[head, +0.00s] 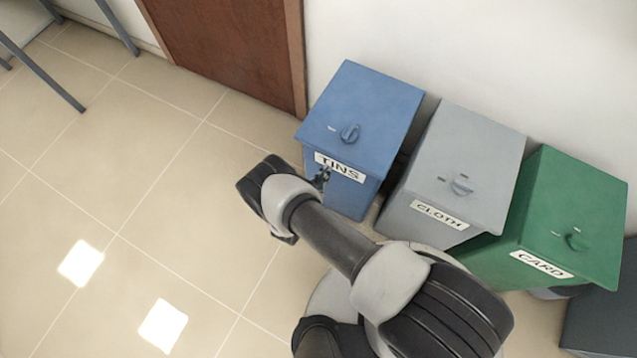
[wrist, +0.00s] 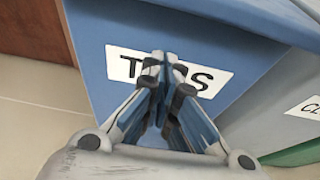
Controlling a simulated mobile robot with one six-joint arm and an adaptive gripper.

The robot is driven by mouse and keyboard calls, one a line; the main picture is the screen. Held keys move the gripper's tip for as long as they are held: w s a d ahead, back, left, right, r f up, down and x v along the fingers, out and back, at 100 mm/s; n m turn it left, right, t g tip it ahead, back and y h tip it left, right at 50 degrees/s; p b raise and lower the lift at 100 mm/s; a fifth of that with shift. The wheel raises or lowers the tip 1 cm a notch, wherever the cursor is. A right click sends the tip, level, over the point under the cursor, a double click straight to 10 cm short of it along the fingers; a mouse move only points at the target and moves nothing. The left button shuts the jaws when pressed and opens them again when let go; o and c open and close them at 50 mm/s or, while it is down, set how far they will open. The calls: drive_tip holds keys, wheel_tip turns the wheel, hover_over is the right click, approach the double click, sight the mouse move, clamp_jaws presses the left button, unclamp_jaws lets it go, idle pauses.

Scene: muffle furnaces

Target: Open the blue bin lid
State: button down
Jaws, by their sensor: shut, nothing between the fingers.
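The blue bin (head: 347,197) stands against the wall at the left end of a row of bins. My gripper (head: 322,178) is at the bin's front, just below the label, and partly hidden by my arm. In the wrist view my gripper (wrist: 162,62) is shut and empty, its fingertips in front of the middle of the label (wrist: 205,80). I cannot tell whether the tips touch the bin.
A grey "CLOTH" bin (head: 468,150) and a green "CARD" bin (head: 575,210) stand to the right, with a dark grey bin (head: 605,318) at the far right. A brown door (head: 232,45) is behind on the left.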

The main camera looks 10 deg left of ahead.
drive_tip(key=shift+w+d+r, duration=0.25)
drive_tip(key=shift+w+r, duration=0.4)
drive_tip(key=shift+r, duration=0.15)
drive_tip(key=shift+w+d+r, duration=0.2)
drive_tip(key=shift+w+r, duration=0.4)
drive_tip(key=shift+r, duration=0.15)
drive_tip(key=shift+r, duration=0.1)
